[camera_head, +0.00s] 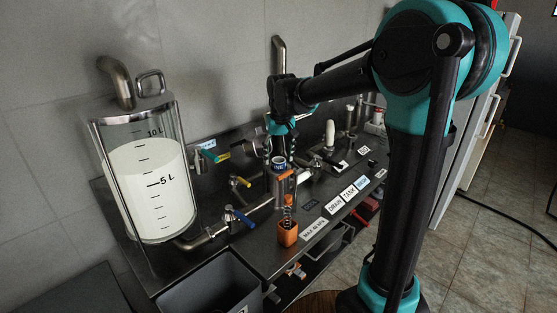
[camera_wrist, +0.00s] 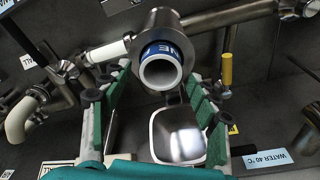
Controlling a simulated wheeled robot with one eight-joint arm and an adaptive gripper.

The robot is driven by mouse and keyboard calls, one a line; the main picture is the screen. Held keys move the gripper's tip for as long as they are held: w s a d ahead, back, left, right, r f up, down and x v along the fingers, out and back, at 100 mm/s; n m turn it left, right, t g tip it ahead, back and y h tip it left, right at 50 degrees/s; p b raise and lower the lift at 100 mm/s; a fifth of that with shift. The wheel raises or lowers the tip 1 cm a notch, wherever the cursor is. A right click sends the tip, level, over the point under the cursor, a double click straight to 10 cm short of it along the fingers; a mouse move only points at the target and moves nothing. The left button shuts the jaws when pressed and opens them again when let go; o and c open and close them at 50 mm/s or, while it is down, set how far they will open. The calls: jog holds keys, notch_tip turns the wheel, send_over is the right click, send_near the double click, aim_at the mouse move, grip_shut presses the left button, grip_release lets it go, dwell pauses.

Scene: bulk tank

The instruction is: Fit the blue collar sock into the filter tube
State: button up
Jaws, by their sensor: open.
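The blue collar (camera_wrist: 168,49) of the sock, with white letters, shows in the wrist view at the mouth of a steel tube (camera_wrist: 158,19), apparently the filter tube. A white ring (camera_wrist: 160,73) around a dark opening stands out from the collar towards the camera. My gripper (camera_wrist: 155,84) is open, its green-padded fingers to either side of the collar with visible gaps. In the head view the blue collar (camera_head: 279,161) sits between the fingers of my gripper (camera_head: 281,152). How deep the sock sits in the tube cannot be told.
A milk-filled clear tank (camera_head: 150,185) stands at left on the steel bench. Valves with blue (camera_head: 238,216) and yellow (camera_head: 240,182) handles lie near. An orange cup (camera_head: 287,233) with a spring stands in front. A grey bin (camera_head: 212,287) is at the front edge.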

notch_tip(320, 180, up, 10)
jog(key=s, duration=0.1)
jog(key=shift+s+d+r, duration=0.15)
jog(key=shift+s+d, duration=0.05)
jog(key=shift+s, duration=0.05)
jog(key=shift+s, duration=0.1)
